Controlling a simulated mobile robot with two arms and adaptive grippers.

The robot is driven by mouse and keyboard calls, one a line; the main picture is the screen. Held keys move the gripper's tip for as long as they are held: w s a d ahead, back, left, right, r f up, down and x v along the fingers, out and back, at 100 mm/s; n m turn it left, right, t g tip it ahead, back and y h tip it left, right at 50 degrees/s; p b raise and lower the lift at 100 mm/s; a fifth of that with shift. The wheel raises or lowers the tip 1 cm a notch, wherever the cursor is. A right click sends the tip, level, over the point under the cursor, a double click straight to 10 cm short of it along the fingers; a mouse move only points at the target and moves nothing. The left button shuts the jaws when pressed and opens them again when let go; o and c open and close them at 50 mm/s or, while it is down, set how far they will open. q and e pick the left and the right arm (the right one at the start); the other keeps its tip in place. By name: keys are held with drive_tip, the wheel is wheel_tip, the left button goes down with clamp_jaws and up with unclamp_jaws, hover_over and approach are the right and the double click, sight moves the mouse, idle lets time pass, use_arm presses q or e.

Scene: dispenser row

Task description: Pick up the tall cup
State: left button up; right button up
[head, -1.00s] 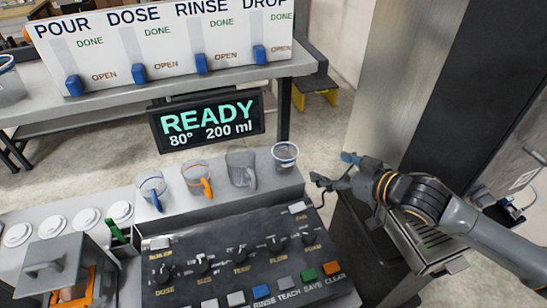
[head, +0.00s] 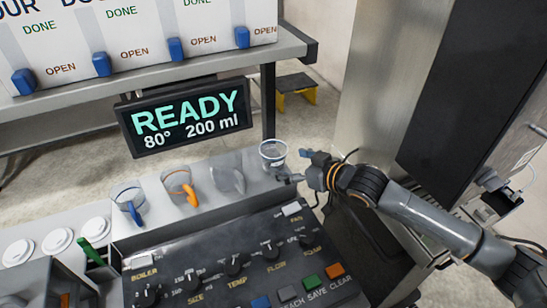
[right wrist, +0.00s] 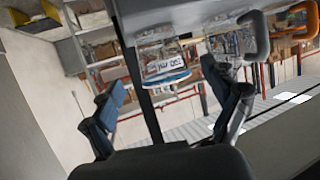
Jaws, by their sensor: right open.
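A clear cup without a visible handle (head: 273,153), with a pale label and blue band, stands upright at the right end of the grey ledge. I cannot tell for sure that it is the tall cup. My right gripper (head: 295,166) is open beside its right side, one finger reaching in front of it. In the right wrist view the labelled cup (right wrist: 165,64) appears between the spread fingers, beyond the tips, and the gripper (right wrist: 172,98) is empty. To its left stand a grey-handled cup (head: 229,179), an orange-handled cup (head: 179,187) and a blue-handled cup (head: 129,201). My left gripper is not in view.
A control panel (head: 215,277) with knobs and buttons lies in front of the cups. A READY display (head: 186,117) stands behind them. White round lids (head: 57,240) lie at the left. A tall dark cabinet (head: 445,95) stands at the right.

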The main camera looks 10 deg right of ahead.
sight(281, 161)
drive_tip(key=shift+x, duration=1)
drive_tip(key=shift+w+a+f+p, duration=0.1)
drive_tip(key=shift+w+a+p, duration=0.05)
drive_tip(key=shift+w+p, duration=0.2)
drive_tip(key=p+x, duration=0.1)
drive_tip(key=x, duration=0.3)
drive_tip(key=shift+s+f, duration=0.15)
drive_tip(key=shift+f, duration=0.05)
drive_tip(key=shift+w+a+f, duration=0.1)
drive_tip(key=shift+w+f, duration=0.1)
drive_tip(key=shift+s, duration=0.1)
drive_tip(key=shift+c, duration=0.2)
drive_tip(key=c, duration=1)
